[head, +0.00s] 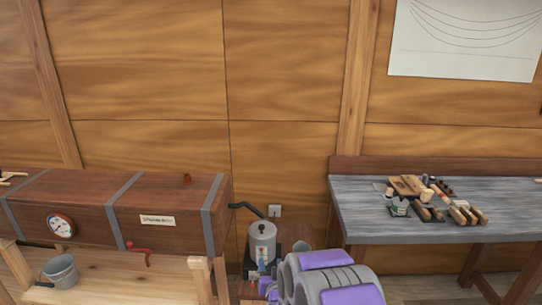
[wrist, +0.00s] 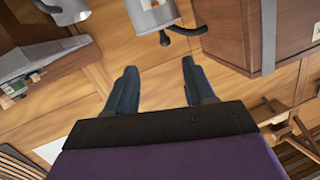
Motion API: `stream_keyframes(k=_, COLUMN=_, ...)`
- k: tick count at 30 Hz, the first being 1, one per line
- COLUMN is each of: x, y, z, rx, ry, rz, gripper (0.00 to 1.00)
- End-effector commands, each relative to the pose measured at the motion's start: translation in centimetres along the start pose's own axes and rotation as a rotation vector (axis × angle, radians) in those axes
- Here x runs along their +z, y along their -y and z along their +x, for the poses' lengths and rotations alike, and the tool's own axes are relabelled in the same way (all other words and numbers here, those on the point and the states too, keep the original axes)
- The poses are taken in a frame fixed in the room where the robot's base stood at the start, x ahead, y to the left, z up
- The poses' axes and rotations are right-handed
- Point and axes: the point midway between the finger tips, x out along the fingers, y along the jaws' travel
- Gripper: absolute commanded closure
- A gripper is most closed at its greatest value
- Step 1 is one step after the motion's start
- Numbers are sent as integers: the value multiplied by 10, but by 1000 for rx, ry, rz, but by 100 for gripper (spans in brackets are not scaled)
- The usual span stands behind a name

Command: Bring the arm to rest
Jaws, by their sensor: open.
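My arm (head: 325,280) shows at the bottom centre of the head view, grey with purple panels, folded close to my body. My gripper (wrist: 158,70) is in the wrist view, its two dark blue-grey fingers spread apart with nothing between them. Wood panelling shows behind the gap, and the fingers touch nothing that I can see. The wrist view looks tilted over, with the room upside down. The fingertips are not clear in the head view.
A wooden steam box (head: 150,210) with a gauge stands at left, a bucket (head: 60,271) below it. A metal boiler (head: 263,243) stands close behind my arm. A grey-topped workbench (head: 450,200) with several tools is at right. Bare wall (head: 280,130) lies between.

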Motion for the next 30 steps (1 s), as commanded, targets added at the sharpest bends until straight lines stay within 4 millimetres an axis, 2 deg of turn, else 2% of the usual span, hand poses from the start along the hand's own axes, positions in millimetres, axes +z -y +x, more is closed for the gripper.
stream_keyframes(k=3, x=-15, y=-5, z=-12, rx=17, ry=115, rz=-3, gripper=46)
stream_keyframes(k=8, x=-24, y=-12, z=-41, rx=40, ry=298, rz=-14, gripper=46)
stream_keyframes(k=14, x=-34, y=-23, z=-95, rx=72, ry=522, rz=-27, gripper=46)
stream_keyframes(k=17, x=-39, y=-28, z=-129, rx=89, ry=634, rz=-34, gripper=46)
stream_keyframes(k=23, x=-47, y=-39, z=-210, rx=127, ry=860, rz=-43, gripper=46)
stream_keyframes(k=30, x=-56, y=-49, z=-325, rx=179, ry=1130, rz=-43, gripper=46)
